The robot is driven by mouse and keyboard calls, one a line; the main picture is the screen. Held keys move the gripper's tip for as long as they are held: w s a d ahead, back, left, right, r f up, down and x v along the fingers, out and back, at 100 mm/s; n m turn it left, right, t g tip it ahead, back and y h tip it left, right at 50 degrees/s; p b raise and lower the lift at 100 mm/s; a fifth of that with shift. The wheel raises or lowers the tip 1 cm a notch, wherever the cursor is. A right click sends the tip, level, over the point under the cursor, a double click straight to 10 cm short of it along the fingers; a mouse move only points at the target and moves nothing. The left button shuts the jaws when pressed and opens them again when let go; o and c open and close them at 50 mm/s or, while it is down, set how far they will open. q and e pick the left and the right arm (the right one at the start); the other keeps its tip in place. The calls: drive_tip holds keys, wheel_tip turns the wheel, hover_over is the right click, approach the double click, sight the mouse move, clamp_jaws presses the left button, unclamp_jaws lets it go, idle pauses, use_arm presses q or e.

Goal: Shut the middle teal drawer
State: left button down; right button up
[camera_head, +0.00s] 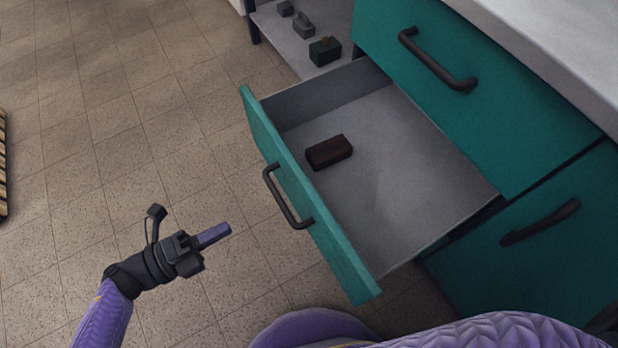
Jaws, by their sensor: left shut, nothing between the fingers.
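The middle teal drawer (300,195) stands open, pulled out to the left from the cabinet. Its grey inside shows, and a dark brown block (329,151) lies in it. A black bar handle (285,197) is on its teal front. My left gripper (226,232) is shut and empty. It shows to the left of the drawer front, below the handle in the picture, apart from both. My right gripper is not in view; a purple arm part of mine crosses the bottom edge at the right.
A closed teal drawer (490,110) with a black handle is above, and another teal front (560,265) is below. A pale countertop (560,45) is at the upper right. A grey shelf (275,30) with small objects stands behind.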

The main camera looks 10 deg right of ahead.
use_arm(q)
approach(302, 188)
drive_tip(key=b+x, duration=0.1)
drive_tip(key=x, duration=0.2)
drive_tip(key=b+x, duration=0.1)
drive_tip(key=x, duration=0.2)
drive_tip(key=shift+w+d+f+b, duration=0.15)
drive_tip(key=shift+d+f+b, duration=0.1)
drive_tip(key=shift+d+b, duration=0.1)
drive_tip(key=shift+w+d+r, duration=0.1)
drive_tip(key=shift+d, duration=0.25)
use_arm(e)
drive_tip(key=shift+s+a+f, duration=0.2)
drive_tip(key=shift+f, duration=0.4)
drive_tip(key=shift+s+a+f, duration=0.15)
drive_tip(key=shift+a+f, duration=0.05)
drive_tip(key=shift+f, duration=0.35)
